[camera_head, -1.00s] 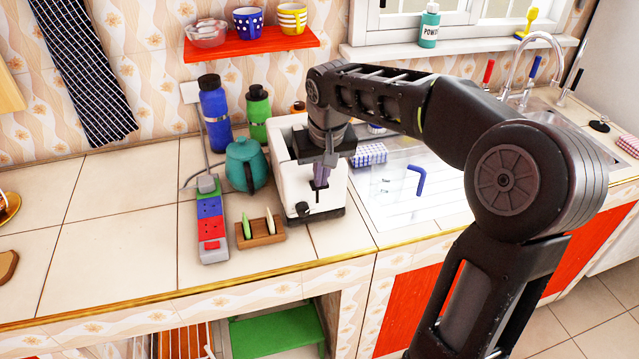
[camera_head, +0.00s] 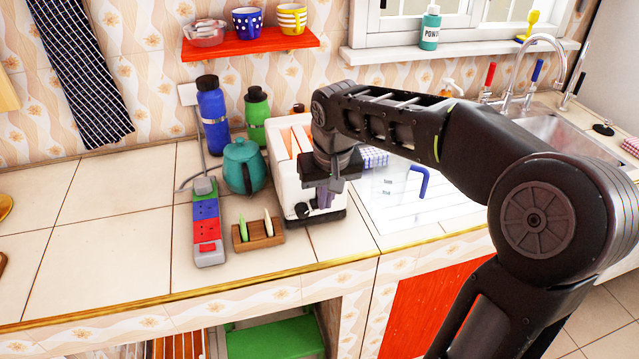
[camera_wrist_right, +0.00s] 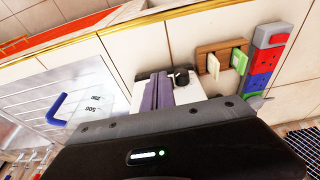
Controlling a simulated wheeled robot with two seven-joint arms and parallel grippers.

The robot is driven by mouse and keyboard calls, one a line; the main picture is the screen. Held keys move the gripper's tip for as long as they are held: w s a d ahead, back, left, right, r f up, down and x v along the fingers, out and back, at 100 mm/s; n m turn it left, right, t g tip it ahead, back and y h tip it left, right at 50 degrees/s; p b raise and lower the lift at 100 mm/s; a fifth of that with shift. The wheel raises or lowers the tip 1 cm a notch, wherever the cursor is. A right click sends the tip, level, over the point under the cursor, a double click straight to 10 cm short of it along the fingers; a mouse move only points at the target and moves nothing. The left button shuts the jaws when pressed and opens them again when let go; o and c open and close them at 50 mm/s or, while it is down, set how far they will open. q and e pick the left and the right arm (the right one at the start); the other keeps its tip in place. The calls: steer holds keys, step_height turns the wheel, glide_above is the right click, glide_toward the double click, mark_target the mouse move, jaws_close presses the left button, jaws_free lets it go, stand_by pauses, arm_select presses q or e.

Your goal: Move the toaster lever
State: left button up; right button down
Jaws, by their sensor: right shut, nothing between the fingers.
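The white toaster (camera_head: 284,180) with a dark base stands on the counter, left of the sink. Orange strips (camera_head: 287,142) show at its top slots. Its dark knob (camera_head: 302,210) is low on the front; it also shows in the right wrist view (camera_wrist_right: 181,78). My right gripper (camera_head: 325,201) is shut and empty, pointing down at the toaster's lower front, right of the knob. Its purple fingers (camera_wrist_right: 158,92) overlap the toaster front in the wrist view; contact cannot be told. The lever is hidden behind the gripper. My left gripper is not in view.
A teal teapot (camera_head: 244,166) stands left of the toaster. A wooden rack (camera_head: 258,236) and a power strip (camera_head: 207,228) lie at front left. A clear jug with a blue handle (camera_head: 420,181) stands on the drainboard at right. The far left counter is mostly clear.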

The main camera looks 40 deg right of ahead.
steer(key=v, duration=0.7)
steer(key=shift+r, duration=0.3)
steer(key=shift+s, duration=0.1)
stand_by(0.5)
